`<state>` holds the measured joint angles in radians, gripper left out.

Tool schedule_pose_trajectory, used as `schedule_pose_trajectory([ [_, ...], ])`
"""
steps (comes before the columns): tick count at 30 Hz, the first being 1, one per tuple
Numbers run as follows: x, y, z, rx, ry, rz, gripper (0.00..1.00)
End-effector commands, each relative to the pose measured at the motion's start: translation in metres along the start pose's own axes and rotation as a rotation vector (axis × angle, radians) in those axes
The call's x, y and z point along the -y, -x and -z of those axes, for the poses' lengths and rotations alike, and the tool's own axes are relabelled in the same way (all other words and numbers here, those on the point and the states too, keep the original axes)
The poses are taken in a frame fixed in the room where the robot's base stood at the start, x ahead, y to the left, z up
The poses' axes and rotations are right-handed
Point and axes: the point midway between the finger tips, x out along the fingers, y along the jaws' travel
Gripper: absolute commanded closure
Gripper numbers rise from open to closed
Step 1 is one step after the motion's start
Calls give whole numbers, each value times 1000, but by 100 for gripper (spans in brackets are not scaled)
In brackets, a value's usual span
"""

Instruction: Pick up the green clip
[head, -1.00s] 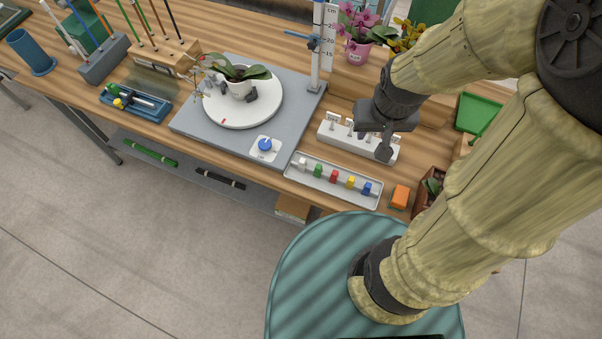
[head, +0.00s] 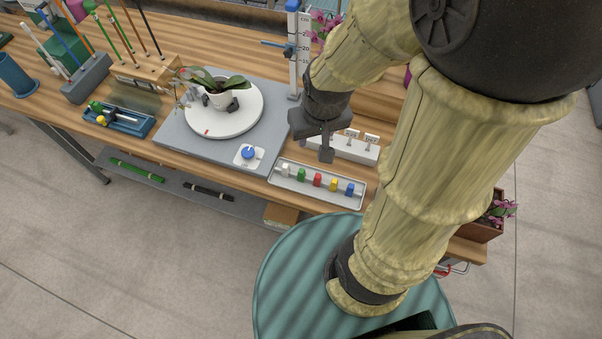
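The green clip (head: 301,175) stands in a white tray (head: 281,187) near the bench's front edge. It is in a row between a white clip (head: 286,170) and a red clip (head: 317,180). A yellow clip (head: 334,185) and a blue clip (head: 350,188) stand further right. My gripper (head: 326,156) points down and appears behind the red clip in the picture, up and right of the green one. Its fingers overlap from this angle, so their opening cannot be told. No clip shows between them.
A grey platform (head: 180,142) with a round white turntable (head: 252,119) and a potted orchid (head: 218,97) is left of the tray. A tall measuring post (head: 292,50) rises behind. A white rack with labels (head: 357,153) lies behind the tray.

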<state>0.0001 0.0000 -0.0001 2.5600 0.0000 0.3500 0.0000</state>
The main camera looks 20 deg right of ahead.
Motion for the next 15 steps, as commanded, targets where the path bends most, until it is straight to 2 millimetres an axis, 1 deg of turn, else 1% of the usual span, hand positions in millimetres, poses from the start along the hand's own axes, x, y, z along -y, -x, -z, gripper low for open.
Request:
schedule_pose_trajectory([
  [2, 1, -2, 1, 4, 8, 0, 53],
  [4, 2, -9, 3, 19, 37, -2, 53],
  [7, 12, -28, 10, 70, 130, -6, 53],
  [11, 23, -67, 25, 187, 336, -19, 53],
  [15, 37, -114, 45, 342, 602, -39, 53],
])
